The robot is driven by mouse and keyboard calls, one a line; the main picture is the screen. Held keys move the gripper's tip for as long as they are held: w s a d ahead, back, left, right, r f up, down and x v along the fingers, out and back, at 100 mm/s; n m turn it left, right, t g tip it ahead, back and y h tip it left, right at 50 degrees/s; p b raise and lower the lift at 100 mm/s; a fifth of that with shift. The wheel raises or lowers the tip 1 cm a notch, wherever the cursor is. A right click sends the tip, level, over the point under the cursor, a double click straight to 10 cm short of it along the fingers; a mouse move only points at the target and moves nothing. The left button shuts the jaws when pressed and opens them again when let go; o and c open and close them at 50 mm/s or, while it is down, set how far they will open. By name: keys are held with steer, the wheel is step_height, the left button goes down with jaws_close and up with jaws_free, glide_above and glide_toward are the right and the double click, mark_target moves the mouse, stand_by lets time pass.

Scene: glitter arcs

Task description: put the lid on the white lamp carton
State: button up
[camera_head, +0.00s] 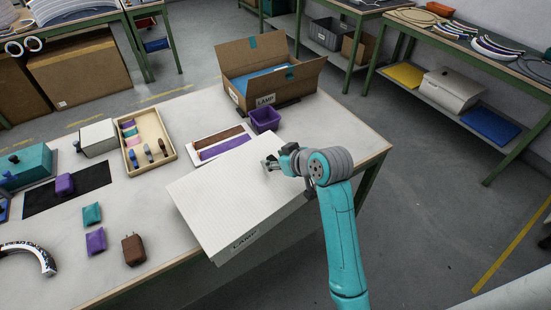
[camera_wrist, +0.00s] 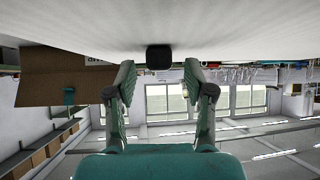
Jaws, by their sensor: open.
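The white lamp carton (camera_head: 247,243) stands at the table's front edge, its LAMP label facing the front. A broad white dotted panel, seemingly its lid (camera_head: 220,195), lies over its top and hides the inside. I cannot tell whether it is fully seated. My gripper (camera_head: 269,164) is at the far right part of this panel. In the wrist view my gripper (camera_wrist: 159,68) is open, its two fingers apart on either side of a small dark knob (camera_wrist: 158,57) on the white surface (camera_wrist: 220,25). Neither finger visibly touches the knob.
Behind are an open brown carton (camera_head: 285,78), also labelled LAMP, and a purple bin (camera_head: 265,119). To the left are a wooden tray (camera_head: 167,160), a small white box (camera_head: 98,137) and loose purple, teal and brown pieces. The table's right end is clear.

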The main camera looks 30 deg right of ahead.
steer(key=v, duration=1.1)
steer(key=shift+s+r, duration=0.2)
steer(key=shift+s, duration=0.15)
steer(key=shift+d, duration=0.1)
